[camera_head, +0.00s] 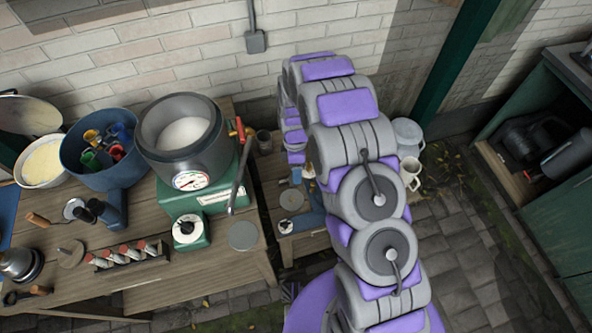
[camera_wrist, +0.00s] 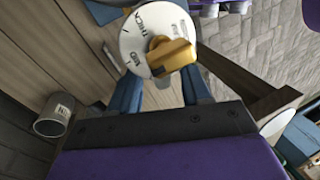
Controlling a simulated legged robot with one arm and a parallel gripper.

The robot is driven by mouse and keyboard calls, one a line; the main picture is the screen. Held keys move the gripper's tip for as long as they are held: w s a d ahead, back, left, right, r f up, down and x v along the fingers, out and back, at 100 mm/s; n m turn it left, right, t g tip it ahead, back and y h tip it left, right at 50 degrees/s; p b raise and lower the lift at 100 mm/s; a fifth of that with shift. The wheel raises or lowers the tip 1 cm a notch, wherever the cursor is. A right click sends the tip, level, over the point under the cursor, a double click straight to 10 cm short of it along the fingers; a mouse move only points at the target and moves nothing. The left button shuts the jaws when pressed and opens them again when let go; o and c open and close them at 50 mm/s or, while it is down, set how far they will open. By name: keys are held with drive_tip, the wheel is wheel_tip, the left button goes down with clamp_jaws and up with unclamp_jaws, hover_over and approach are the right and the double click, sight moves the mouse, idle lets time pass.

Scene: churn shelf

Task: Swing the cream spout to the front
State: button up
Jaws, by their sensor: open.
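A brass-coloured piece (camera_wrist: 172,57), which looks like the cream spout, sits on a round white dial plate (camera_wrist: 133,45) with dark lettering in the wrist view. The piece points to the right and a little down there. My gripper (camera_wrist: 161,90) is open, with a blue finger on either side below the dial. The dial hides the fingertips, and I cannot tell whether they touch anything. In the head view my arm reaches over the low bench and hides the gripper. A small brass part (camera_head: 309,170) shows beside the arm there.
A green machine (camera_head: 219,197) with a grey bowl of white liquid (camera_head: 186,132) stands on the wooden table left of my arm. A metal cup (camera_wrist: 55,114) is at left in the wrist view. White jugs (camera_head: 409,135) stand right of the arm. Paving right of them is clear.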

drive_tip(key=shift+c, duration=0.4)
clamp_jaws()
